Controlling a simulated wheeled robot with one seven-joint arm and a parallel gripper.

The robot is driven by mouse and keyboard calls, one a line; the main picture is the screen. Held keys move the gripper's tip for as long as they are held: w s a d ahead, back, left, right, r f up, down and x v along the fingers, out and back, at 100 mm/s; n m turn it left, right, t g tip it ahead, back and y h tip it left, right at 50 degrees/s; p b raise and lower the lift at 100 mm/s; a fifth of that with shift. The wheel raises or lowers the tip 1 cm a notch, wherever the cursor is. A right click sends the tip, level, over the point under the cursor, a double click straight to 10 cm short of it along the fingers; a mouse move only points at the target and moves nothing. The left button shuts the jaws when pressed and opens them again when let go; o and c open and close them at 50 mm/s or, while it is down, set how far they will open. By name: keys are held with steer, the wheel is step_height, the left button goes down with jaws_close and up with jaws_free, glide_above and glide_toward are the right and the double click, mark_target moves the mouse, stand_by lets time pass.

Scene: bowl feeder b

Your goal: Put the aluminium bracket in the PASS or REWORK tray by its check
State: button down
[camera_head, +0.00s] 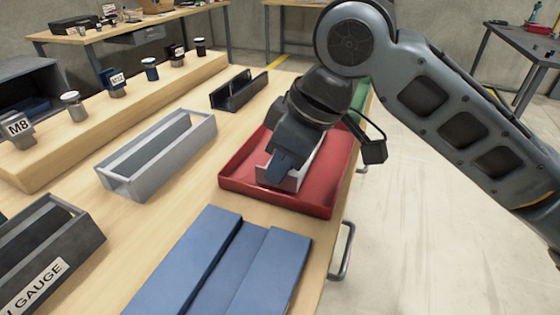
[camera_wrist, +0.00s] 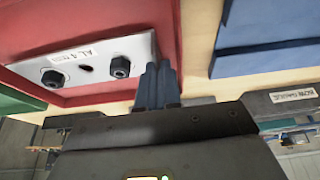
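The aluminium bracket (camera_head: 296,183) is a light grey angled piece over or inside the red tray (camera_head: 234,182) in the head view. In the wrist view the bracket (camera_wrist: 95,72) shows a flat face with two dark bolts, a hole and a label reading "AL 4" and more. My gripper (camera_head: 284,168) points down at the bracket. In the wrist view its blue fingers (camera_wrist: 160,85) are close together at the bracket's edge and look shut on it. Whether the bracket rests on the tray floor is hard to tell.
A green tray (camera_head: 361,96) lies behind the red one. A blue grooved block (camera_head: 225,262), a grey channel fixture (camera_head: 160,158), a dark channel (camera_head: 238,90) and a dark gauge block (camera_head: 45,255) stand on the bench. A wooden shelf (camera_head: 100,130) holds several labelled fasteners.

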steer(key=shift+f, duration=0.35)
steer(key=c, duration=1.3)
jaws_free()
steer(key=shift+c, duration=0.2)
steer(key=shift+r, duration=0.25)
steer(key=p+v, duration=0.1)
steer(key=v, duration=1.1)
steer(key=shift+r, duration=0.35)
steer(key=shift+s, duration=0.1)
